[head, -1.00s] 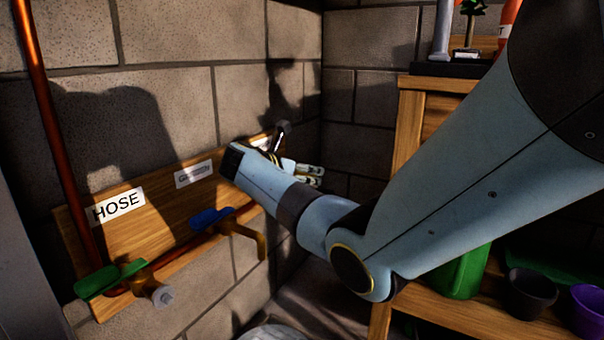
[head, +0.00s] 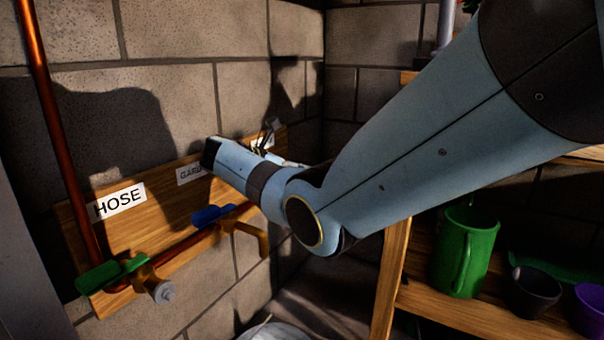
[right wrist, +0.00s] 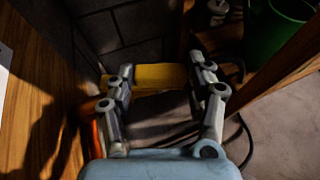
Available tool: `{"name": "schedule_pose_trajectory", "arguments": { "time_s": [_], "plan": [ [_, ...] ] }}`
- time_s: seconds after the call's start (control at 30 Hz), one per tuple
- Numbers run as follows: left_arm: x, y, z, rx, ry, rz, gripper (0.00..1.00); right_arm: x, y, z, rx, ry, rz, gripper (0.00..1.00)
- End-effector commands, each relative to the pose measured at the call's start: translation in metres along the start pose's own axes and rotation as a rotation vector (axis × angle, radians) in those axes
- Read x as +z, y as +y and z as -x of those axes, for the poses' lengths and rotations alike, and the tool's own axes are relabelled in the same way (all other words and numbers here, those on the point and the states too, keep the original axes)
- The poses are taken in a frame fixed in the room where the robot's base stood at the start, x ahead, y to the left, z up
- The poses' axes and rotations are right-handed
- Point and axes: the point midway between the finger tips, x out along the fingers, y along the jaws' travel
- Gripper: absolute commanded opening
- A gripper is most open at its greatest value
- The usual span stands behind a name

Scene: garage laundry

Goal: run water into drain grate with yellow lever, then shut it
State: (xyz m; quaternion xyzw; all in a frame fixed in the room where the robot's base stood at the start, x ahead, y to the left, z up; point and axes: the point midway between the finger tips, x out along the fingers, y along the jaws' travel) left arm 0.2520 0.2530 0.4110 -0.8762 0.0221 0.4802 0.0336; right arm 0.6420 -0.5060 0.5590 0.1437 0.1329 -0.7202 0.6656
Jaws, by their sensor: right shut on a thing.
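The yellow lever (right wrist: 150,76) shows in the right wrist view, lying across between the fingers of my right gripper (right wrist: 160,84). The gripper is shut on it. In the head view my right arm hides the lever, and only part of the right gripper (head: 268,136) shows past the wrist, close to the wooden board. The drain grate cannot be made out. My left gripper is not in view.
The wooden board (head: 150,225) carries a HOSE label (head: 119,202), a green lever (head: 112,273) and a blue lever (head: 213,214) on a copper pipe. A pale round object (head: 272,332) is below. A green watering can (head: 465,250) stands on the right shelf.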

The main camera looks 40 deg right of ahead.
Motion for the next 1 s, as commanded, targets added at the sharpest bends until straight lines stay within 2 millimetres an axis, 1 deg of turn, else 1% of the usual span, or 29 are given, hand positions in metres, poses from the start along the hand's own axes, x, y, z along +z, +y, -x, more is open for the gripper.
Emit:
{"name": "schedule_pose_trajectory", "arguments": {
  "time_s": [0.03,0.33,0.37,0.5,0.53,0.83,0.93,1.0],
  "plan": [
    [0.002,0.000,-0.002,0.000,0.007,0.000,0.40,-0.003,0.000,0.000,-0.011,0.000,-0.002,0.00],
    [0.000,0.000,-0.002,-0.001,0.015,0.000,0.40,-0.001,0.000,0.001,-0.016,-0.001,-0.007,0.00],
    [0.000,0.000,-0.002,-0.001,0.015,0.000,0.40,-0.001,0.000,0.001,-0.016,-0.001,-0.007,0.58],
    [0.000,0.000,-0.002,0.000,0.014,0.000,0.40,-0.001,0.000,0.001,-0.016,-0.001,-0.007,0.76],
    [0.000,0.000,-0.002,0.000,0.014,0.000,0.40,-0.001,0.000,0.001,-0.016,-0.001,-0.007,0.79],
    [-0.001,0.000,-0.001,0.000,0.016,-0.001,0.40,-0.001,0.000,0.004,-0.015,-0.001,-0.007,0.79],
    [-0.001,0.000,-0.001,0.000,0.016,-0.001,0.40,-0.001,0.001,0.014,-0.014,0.000,-0.006,0.79],
    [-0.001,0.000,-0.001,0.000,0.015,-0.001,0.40,-0.001,0.001,0.026,-0.012,0.001,-0.007,0.79]
  ]
}}
